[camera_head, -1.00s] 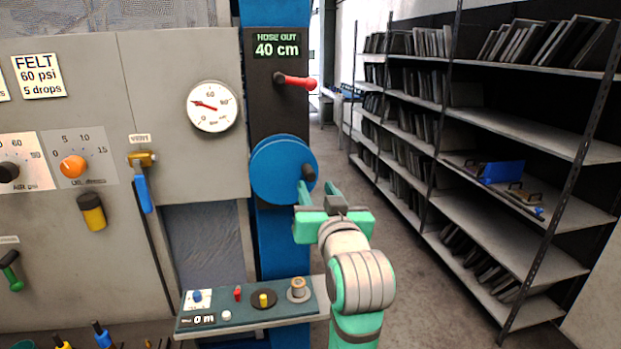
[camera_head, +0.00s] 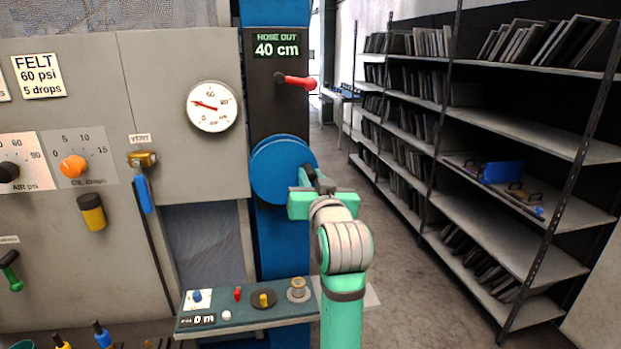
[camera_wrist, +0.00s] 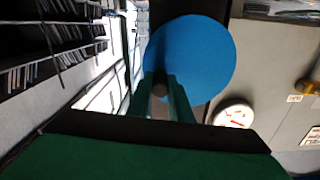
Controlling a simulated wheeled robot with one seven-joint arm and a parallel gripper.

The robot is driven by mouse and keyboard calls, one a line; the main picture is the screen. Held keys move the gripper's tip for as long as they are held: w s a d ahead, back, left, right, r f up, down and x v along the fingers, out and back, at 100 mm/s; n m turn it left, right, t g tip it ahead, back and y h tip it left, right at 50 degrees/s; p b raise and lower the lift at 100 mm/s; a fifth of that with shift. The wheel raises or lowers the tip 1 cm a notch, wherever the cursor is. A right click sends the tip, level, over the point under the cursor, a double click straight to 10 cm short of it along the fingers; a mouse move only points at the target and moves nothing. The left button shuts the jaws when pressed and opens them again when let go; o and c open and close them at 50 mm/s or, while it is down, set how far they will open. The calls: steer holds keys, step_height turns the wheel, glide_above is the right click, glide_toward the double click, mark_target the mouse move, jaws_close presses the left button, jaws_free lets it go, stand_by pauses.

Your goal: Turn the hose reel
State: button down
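The hose reel is a blue disc (camera_head: 280,170) on the blue column, below a dark panel whose display reads "HOSE OUT 40 cm". It also fills the upper middle of the wrist view (camera_wrist: 205,55). Its dark crank knob (camera_wrist: 160,88) stands out from the disc near its edge. My gripper (camera_wrist: 162,92) has one green finger on each side of the knob, and the fingers look apart. I cannot tell whether they touch it. In the head view my gripper (camera_head: 314,178) is at the disc's right edge and hides the knob.
A red lever (camera_head: 298,82) sticks out above the reel. A pressure gauge (camera_head: 212,106) is to its left. A small shelf (camera_head: 240,312) with several knobs juts out below. Tall racks (camera_head: 480,150) stand to the right, with open floor before them.

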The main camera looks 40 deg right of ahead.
steer(key=shift+f, duration=0.1)
steer(key=shift+f+m, duration=0.5)
steer(key=shift+m, duration=0.6)
steer(key=shift+f+m, duration=0.45)
steer(key=shift+m, duration=0.65)
steer(key=shift+f+m, duration=0.5)
steer(key=shift+m, duration=0.6)
steer(key=c, duration=1.6)
jaws_free()
steer(key=v, duration=1.1)
steer(key=shift+w+f, duration=0.1)
